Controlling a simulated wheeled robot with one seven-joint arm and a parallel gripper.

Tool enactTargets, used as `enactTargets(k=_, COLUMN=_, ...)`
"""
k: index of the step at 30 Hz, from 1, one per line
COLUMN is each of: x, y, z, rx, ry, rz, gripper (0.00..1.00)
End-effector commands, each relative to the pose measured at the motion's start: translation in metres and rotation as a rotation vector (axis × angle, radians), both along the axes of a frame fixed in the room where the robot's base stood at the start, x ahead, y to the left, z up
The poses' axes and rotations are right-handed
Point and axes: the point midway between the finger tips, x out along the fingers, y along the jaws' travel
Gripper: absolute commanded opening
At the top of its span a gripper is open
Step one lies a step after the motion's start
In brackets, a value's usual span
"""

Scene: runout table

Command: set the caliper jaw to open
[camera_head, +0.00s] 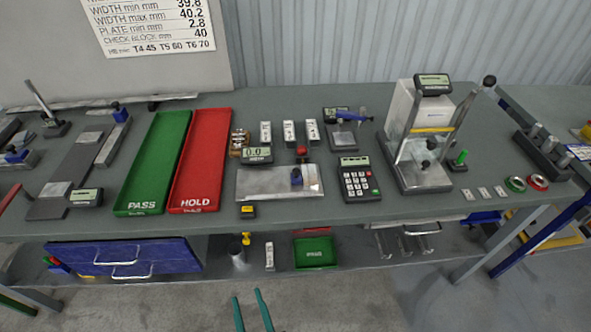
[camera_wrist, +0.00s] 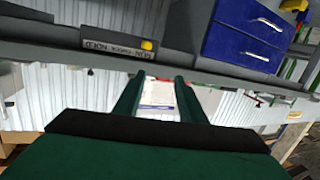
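I cannot tell for certain which device is the caliper. A dark rail (camera_head: 82,160) with a steel block (camera_head: 57,190), a small display (camera_head: 85,197) and a blue-topped bar (camera_head: 114,135) lies at the left of the bench. A steel plate (camera_head: 262,187) carries a blue piece (camera_head: 296,178), with a display (camera_head: 257,155) behind it. Another blue tool (camera_head: 348,115) sits farther back. Jaw positions are too small to read. My gripper (camera_head: 249,294) is below the bench's front edge, fingers apart and empty. It also shows open in the wrist view (camera_wrist: 157,85).
A green PASS tray (camera_head: 154,160) and red HOLD tray (camera_head: 204,160) lie left of centre. A keypad device (camera_head: 357,180) and a tall stand (camera_head: 420,130) are right of the plate. Blue drawers (camera_head: 125,254) and a lower shelf are under the bench. The floor in front is clear.

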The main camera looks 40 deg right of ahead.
Motion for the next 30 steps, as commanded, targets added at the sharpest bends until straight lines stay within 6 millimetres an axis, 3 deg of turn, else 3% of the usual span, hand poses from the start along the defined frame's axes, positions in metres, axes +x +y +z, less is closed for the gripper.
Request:
enactTargets(k=3, x=0.038, y=-0.035, z=0.014, rx=-0.032, ry=-0.033, rz=-0.078, gripper=0.37)
enactTargets(k=9, x=0.088, y=-0.101, z=0.047, rx=-0.077, ry=-0.081, rz=-0.220, gripper=0.37)
enactTargets(k=18, x=0.130, y=-0.190, z=0.089, rx=-0.048, ry=-0.120, rz=-0.417, gripper=0.37)
enactTargets(k=24, x=0.140, y=-0.222, z=0.104, rx=0.000, ry=-0.137, rz=-0.499, gripper=0.37)
enactTargets(k=30, x=0.147, y=-0.236, z=0.107, rx=0.013, ry=-0.141, rz=-0.522, gripper=0.37)
